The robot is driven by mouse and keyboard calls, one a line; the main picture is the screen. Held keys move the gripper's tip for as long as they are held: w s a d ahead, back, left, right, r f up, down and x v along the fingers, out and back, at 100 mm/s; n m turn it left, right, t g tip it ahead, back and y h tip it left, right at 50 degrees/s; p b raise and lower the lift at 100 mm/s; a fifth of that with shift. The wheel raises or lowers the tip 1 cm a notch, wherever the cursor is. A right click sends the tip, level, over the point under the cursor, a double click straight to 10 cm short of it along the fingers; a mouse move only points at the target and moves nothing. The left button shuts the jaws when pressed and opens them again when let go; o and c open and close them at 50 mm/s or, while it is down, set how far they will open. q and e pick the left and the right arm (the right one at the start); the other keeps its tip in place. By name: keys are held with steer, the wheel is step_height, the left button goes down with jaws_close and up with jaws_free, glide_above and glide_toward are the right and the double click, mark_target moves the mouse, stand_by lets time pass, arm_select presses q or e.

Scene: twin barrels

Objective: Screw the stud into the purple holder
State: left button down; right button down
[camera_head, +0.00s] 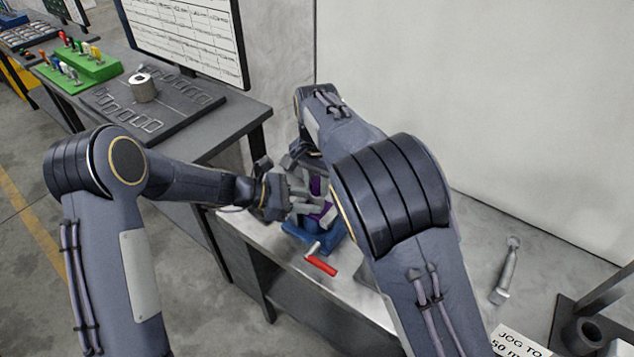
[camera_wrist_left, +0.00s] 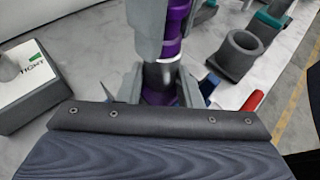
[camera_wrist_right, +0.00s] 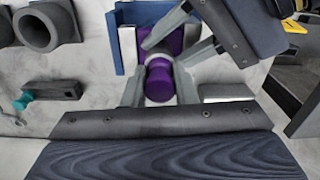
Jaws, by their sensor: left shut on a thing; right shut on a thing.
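Two purple parts stand in line at the blue vise (camera_head: 312,232). A pale grey ring (camera_wrist_left: 163,72) lies between an upper purple part (camera_wrist_left: 175,30) and a lower purple part (camera_wrist_left: 156,96) in the left wrist view. I cannot tell which part is the stud. My left gripper (camera_head: 292,198) reaches in from the left and is shut around the lower part. My right gripper (camera_wrist_right: 160,88) is shut around the upper part, whose round end (camera_wrist_right: 160,82) faces its camera. My right arm hides much of this in the head view.
The vise's red handle (camera_head: 320,265) sticks out in front. A grey wrench-like tool (camera_head: 507,270) lies on the bench to the right, beyond my right arm. A grey ring-shaped stand (camera_wrist_left: 238,55) and a block marked TIGHT (camera_wrist_left: 28,80) show in the left wrist view.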

steer(key=shift+m, duration=1.2)
steer(key=c, duration=1.1)
jaws_free()
steer(key=shift+f, duration=0.1)
step_height(320, 180, up, 12)
steer(key=shift+r, duration=0.1)
arm_select(q)
steer(key=c, duration=0.9)
jaws_free()
steer(key=shift+c, duration=0.2)
